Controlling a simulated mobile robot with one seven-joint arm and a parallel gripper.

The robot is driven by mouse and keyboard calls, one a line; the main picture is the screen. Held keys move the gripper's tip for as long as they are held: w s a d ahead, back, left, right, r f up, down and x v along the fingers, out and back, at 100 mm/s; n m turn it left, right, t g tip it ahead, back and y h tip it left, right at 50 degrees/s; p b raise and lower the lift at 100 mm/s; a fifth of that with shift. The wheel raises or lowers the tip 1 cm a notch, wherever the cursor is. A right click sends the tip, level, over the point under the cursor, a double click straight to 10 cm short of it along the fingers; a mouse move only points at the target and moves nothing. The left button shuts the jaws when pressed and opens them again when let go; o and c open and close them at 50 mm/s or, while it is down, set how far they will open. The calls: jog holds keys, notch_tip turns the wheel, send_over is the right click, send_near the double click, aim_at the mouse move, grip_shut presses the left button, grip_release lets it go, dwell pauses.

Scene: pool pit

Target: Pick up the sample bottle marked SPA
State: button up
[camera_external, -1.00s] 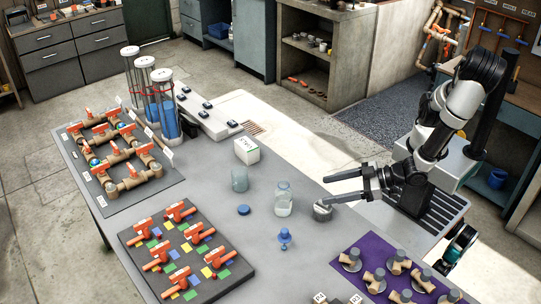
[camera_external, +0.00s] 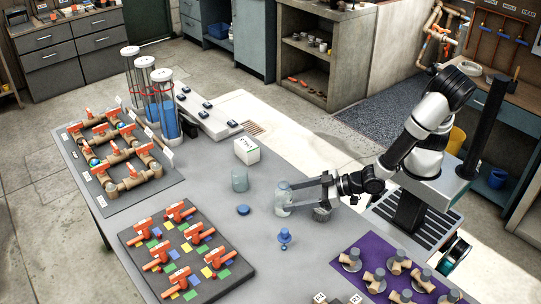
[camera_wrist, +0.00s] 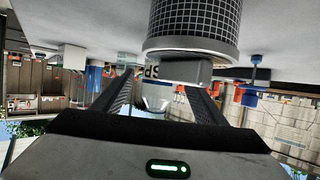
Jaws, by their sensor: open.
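A clear bottle (camera_external: 282,198) with pale contents stands upright on the grey table. My gripper (camera_external: 286,199) is open, reaching left with its fingers around or very near this bottle; I cannot tell whether they touch it. In the wrist view, which is upside down, a clear bottle (camera_wrist: 155,96) shows between my open fingers (camera_wrist: 158,82). Dark letters like "SP" show there, partly hidden by a grey block. A second clear jar (camera_external: 240,180) stands to the left; I cannot read its marking.
A grey metal cup (camera_external: 321,213) stands just below my gripper. A gridded cylinder (camera_wrist: 195,28) looms close in the wrist view. A blue cap (camera_external: 243,210), a blue stoppered piece (camera_external: 285,238) and a white box (camera_external: 246,150) are nearby. Valve boards (camera_external: 240,268) fill the left.

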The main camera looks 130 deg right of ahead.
aim_at(283, 198)
jog(key=x, duration=0.4)
jog(key=shift+r+b, duration=0.1)
jog(key=shift+b, duration=0.3)
jog(key=c, duration=1.2)
jog(key=shift+r, duration=0.15)
